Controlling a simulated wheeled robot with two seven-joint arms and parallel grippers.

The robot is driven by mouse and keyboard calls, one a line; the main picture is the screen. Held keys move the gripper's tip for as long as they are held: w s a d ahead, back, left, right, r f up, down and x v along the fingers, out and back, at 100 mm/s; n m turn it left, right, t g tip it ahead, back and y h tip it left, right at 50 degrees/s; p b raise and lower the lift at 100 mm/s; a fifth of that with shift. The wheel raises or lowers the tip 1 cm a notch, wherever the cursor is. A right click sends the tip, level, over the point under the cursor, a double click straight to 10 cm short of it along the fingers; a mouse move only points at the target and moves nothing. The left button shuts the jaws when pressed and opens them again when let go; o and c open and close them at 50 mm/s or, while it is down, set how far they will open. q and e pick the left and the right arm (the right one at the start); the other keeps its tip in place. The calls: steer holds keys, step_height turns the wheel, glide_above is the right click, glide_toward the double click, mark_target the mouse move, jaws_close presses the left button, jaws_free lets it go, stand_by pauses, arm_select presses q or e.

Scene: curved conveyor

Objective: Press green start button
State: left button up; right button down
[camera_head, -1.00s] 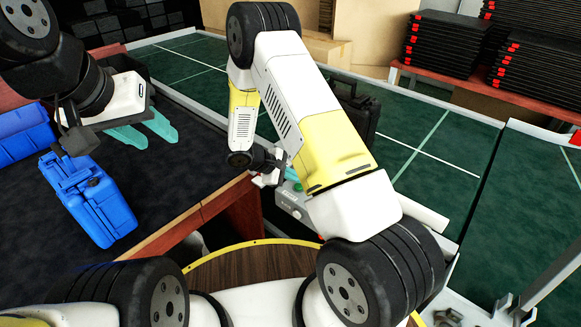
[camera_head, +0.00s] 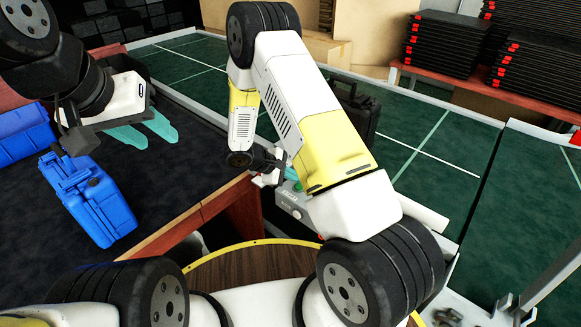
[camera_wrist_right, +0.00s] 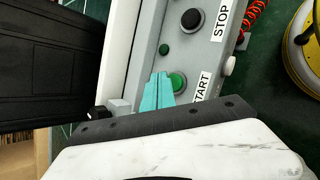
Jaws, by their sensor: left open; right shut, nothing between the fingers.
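The green start button (camera_wrist_right: 178,82) sits on a grey control panel (camera_wrist_right: 178,48), beside a START label (camera_wrist_right: 201,87) in the right wrist view. My right gripper (camera_wrist_right: 160,78) is shut and empty. Its teal fingertips lie right beside the button and overlap its edge in the picture; I cannot tell whether they touch it. In the head view the panel (camera_head: 290,200) is mostly behind my right arm, and a bit of the right gripper (camera_head: 291,174) shows there. My left gripper (camera_head: 148,133) is open and empty, above the dark table at the left.
A black button (camera_wrist_right: 192,19) with a STOP label (camera_wrist_right: 220,18) is farther up the panel. A black case (camera_head: 352,106) stands on the green conveyor (camera_head: 425,140). Blue cases (camera_head: 92,200) stand on the dark table (camera_head: 165,190). Black trays (camera_head: 540,70) are stacked at the back right.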

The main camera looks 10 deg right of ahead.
steer(key=shift+f, duration=0.15)
stand_by(0.7)
steer(key=shift+f, duration=0.25)
